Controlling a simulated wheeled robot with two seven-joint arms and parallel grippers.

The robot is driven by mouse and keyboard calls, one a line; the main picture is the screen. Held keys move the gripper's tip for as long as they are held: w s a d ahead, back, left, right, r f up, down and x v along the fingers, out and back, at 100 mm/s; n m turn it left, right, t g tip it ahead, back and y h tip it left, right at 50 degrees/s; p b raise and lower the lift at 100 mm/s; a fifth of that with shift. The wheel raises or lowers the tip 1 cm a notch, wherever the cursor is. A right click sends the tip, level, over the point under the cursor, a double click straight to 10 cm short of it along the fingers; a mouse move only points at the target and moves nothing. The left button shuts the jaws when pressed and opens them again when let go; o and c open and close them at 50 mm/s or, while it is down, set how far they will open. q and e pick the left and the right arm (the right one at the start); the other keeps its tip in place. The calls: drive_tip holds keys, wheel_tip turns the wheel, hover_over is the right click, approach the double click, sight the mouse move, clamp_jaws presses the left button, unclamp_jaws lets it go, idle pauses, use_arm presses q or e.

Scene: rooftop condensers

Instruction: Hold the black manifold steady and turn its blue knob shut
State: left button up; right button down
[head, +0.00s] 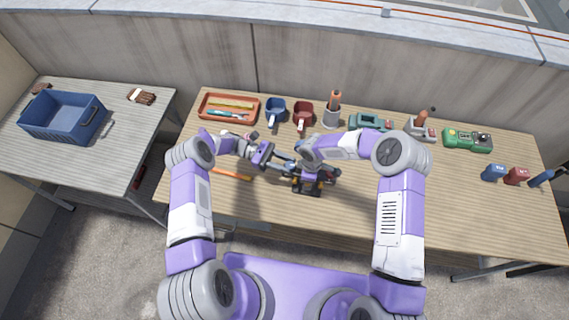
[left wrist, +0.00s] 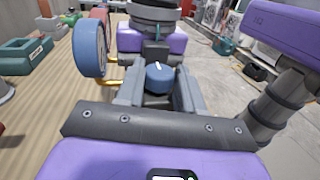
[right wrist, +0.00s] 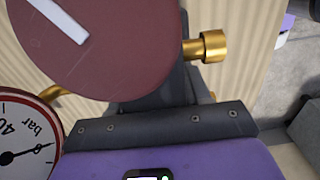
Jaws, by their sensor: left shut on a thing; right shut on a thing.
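The blue knob (left wrist: 160,77), with a white mark on top, sits between the fingers of my left gripper (left wrist: 158,90), which is shut on it. The black manifold (left wrist: 155,52) shows only in part behind the knob. A blue-rimmed gauge (left wrist: 88,48) stands at its left with a red one behind. My right gripper (right wrist: 150,98) is shut on the manifold's body, its grip mostly hidden. A dark red knob (right wrist: 100,40) with a white bar fills the upper right wrist view, beside a brass fitting (right wrist: 207,47) and a bar gauge (right wrist: 22,145).
An orange tray (head: 203,110), blue and red cups, and green devices line the bench's back. A green box (head: 468,140) and small blue and red items stand at right. A blue crate (head: 62,118) is on the left table. The bench's right front is clear.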

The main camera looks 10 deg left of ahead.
use_arm(q)
drive_tip(key=shift+w+m+g+y, duration=0.1)
drive_tip(key=shift+m+g+y, duration=0.2)
drive_tip(key=shift+m+g, duration=0.45)
drive_tip(key=shift+n, duration=0.25)
drive_tip(key=o, duration=1.1)
drive_tip(key=shift+c, duration=0.2)
drive_tip(key=v, duration=0.7)
drive_tip(key=shift+a, duration=0.2)
